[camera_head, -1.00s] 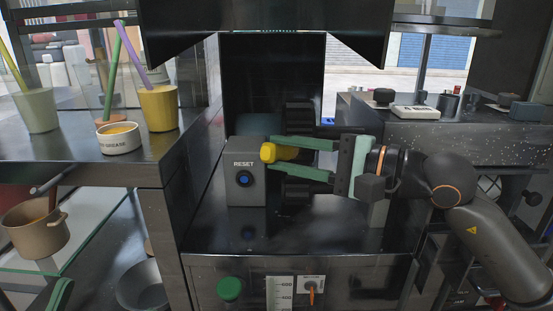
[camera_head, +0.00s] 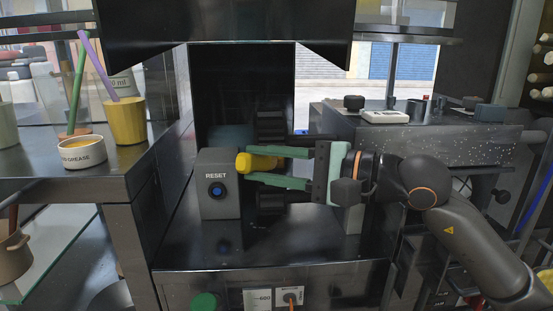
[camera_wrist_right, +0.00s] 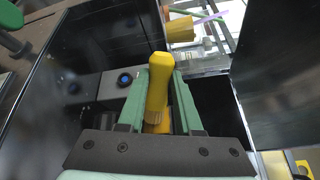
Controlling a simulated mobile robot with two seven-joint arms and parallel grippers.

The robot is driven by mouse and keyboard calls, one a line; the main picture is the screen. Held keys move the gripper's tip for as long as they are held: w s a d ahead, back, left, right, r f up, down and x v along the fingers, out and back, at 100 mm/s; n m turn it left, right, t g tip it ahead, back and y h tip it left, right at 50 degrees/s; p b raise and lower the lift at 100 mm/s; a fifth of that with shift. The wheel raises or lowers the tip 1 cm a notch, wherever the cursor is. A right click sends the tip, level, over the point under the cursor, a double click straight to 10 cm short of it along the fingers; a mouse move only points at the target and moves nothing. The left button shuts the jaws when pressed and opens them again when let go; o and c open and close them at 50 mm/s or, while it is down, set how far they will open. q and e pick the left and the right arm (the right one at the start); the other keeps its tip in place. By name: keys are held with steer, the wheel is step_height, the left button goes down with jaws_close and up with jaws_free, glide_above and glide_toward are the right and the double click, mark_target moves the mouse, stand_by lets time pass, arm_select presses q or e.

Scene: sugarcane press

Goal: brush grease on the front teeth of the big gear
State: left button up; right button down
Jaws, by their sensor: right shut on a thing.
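My right gripper (camera_head: 275,166) is shut on a yellow-handled brush (camera_head: 257,162), just right of the grey RESET box. The right wrist view shows the yellow brush (camera_wrist_right: 158,85) between the green fingers (camera_wrist_right: 157,100), its tan bristles close to the palm. Dark toothed shapes, seemingly gears, show above (camera_head: 271,126) and below (camera_head: 270,204) the fingers. I cannot tell which is the big gear, or whether the brush touches it. The white grease bowl (camera_head: 82,153) stands on the left counter. My left gripper is not in view.
The RESET box (camera_head: 218,184) with a blue button stands close left of the brush. A dark hood (camera_head: 230,25) overhangs the press. A speckled block (camera_head: 420,140) stands behind my right arm.

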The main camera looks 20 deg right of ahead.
mark_target(251, 164)
steer(key=shift+w+a, duration=0.15)
steer(key=shift+a, duration=0.75)
steer(key=shift+w+a, duration=0.1)
steer(key=shift+a, duration=0.75)
steer(key=shift+r, duration=0.2)
steer(key=shift+d+b, duration=0.3)
steer(key=shift+d, duration=0.4)
steer(key=shift+s+d+b, duration=0.25)
steer(key=shift+d+b, duration=0.1)
steer(key=shift+d, duration=0.45)
steer(key=shift+s+d+b, duration=0.1)
steer(key=shift+d+b, duration=0.5)
steer(key=shift+d, duration=0.4)
steer(key=shift+s+d, duration=0.1)
steer(key=shift+d, duration=0.4)
steer(key=shift+w+a+r, duration=0.15)
steer(key=shift+w+a, duration=0.05)
steer(key=shift+a, duration=0.7)
steer(key=shift+w+a+p, duration=0.2)
steer(key=shift+a, duration=0.9)
steer(key=shift+w+a+p, duration=0.2)
steer(key=shift+a, duration=0.85)
steer(key=shift+s, duration=0.15)
